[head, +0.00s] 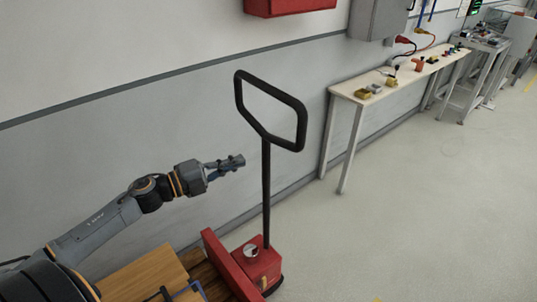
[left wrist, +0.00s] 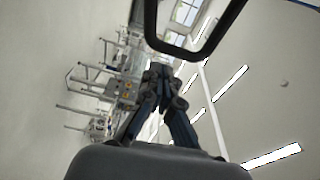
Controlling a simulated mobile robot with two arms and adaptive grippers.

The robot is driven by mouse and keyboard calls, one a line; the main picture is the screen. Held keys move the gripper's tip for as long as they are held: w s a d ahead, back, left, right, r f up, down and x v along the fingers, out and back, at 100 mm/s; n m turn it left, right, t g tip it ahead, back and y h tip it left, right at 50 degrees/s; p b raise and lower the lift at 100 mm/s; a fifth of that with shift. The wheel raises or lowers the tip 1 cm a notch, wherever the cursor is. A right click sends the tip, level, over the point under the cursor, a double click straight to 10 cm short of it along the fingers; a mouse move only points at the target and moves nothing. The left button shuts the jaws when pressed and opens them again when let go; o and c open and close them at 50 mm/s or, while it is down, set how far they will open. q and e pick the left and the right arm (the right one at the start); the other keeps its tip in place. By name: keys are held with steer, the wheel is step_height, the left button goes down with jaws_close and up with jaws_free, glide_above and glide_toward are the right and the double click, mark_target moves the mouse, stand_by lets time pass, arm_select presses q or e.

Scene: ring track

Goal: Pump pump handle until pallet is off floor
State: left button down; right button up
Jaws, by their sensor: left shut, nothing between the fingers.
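The black pump handle (head: 266,185) stands nearly upright in the middle of the head view, with a closed loop grip (head: 303,120) at its top. Its lower end goes into the red pump body (head: 258,262). The wooden pallet (head: 146,277) shows in part at the lower left; its gap to the floor cannot be seen. My left gripper (head: 238,161) is shut and empty, left of the handle shaft and below the loop, apparently apart from it. In the left wrist view the shut fingers (left wrist: 160,75) point toward the loop (left wrist: 188,50). My right gripper is not in view.
A narrow wooden bench (head: 405,76) with small items stands along the wall at the right. A red box (head: 289,6) and a grey cabinet (head: 379,18) hang on the wall. The floor (head: 420,210) right of the pump is clear.

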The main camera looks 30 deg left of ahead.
arm_select(q)
steer(key=d+r+m, duration=0.1)
steer(key=p, duration=0.5)
glide_toward(296, 143)
steer(key=x, duration=0.6)
steer(key=shift+w+d+r+h, duration=0.1)
steer(key=shift+w+d+h, duration=0.1)
steer(key=shift+w+h, duration=0.25)
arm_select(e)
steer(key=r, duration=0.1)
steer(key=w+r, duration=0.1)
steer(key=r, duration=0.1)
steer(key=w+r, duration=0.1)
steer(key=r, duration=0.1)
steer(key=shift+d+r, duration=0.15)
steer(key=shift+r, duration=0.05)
